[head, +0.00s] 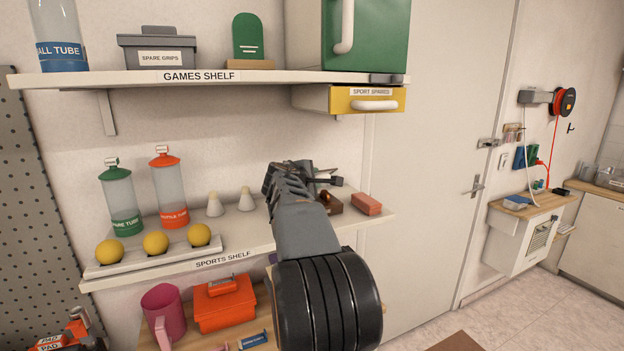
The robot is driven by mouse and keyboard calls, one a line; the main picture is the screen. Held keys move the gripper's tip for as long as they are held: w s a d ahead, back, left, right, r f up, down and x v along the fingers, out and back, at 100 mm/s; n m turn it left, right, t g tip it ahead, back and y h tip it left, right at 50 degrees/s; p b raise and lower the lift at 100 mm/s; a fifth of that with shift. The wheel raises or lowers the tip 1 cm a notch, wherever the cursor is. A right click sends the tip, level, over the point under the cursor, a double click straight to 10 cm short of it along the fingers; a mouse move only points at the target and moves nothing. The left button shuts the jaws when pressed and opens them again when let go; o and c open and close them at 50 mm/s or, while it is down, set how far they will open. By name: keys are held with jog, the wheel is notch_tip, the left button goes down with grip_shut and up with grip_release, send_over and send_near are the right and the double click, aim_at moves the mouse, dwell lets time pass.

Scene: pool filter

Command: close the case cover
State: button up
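No part in view is clearly marked as the case cover. An orange box (224,305) with a handled top sits on the lower wooden surface; I cannot tell whether it is the case or whether its top is fully down. A green cabinet (372,40) with a white handle stands at the right end of the games shelf, cut off by the top edge. My gripper (324,181) reaches over the right part of the sports shelf, near a dark brown block (331,204). My arm hides its surroundings, and its finger opening is unclear.
The games shelf (240,78) hangs above, with a yellow drawer (367,99) below its right end. The sports shelf (180,258) carries tubes, yellow balls, shuttlecocks and a reddish block (367,204). A pink mug (164,311) stands lower. Open floor lies right.

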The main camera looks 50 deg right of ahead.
grip_shut()
dwell(0.4)
